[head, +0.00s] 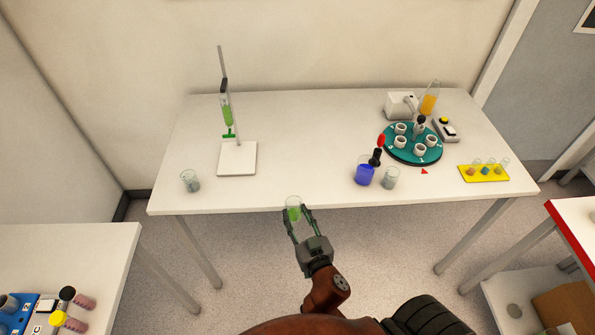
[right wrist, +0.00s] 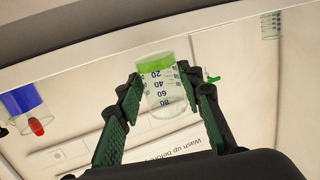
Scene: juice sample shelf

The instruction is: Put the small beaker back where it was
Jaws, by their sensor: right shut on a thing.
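The small beaker (head: 294,209) is clear, with green liquid in its bottom. My right gripper (head: 300,214) is shut around it at the front edge of the white table (head: 280,150). In the right wrist view the beaker (right wrist: 162,88) appears upside down between the two green-padded fingers (right wrist: 160,95), with printed marks 20 to 80 on its wall. In the head view it overlaps the table's edge. I cannot tell its height above the table. My left gripper is not in view.
A beaker (head: 190,181) stands left. A blue-filled beaker (head: 364,175) and a greyish beaker (head: 390,179) stand right, near a teal round rack (head: 400,152) and yellow tray (head: 484,173). The middle front is clear.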

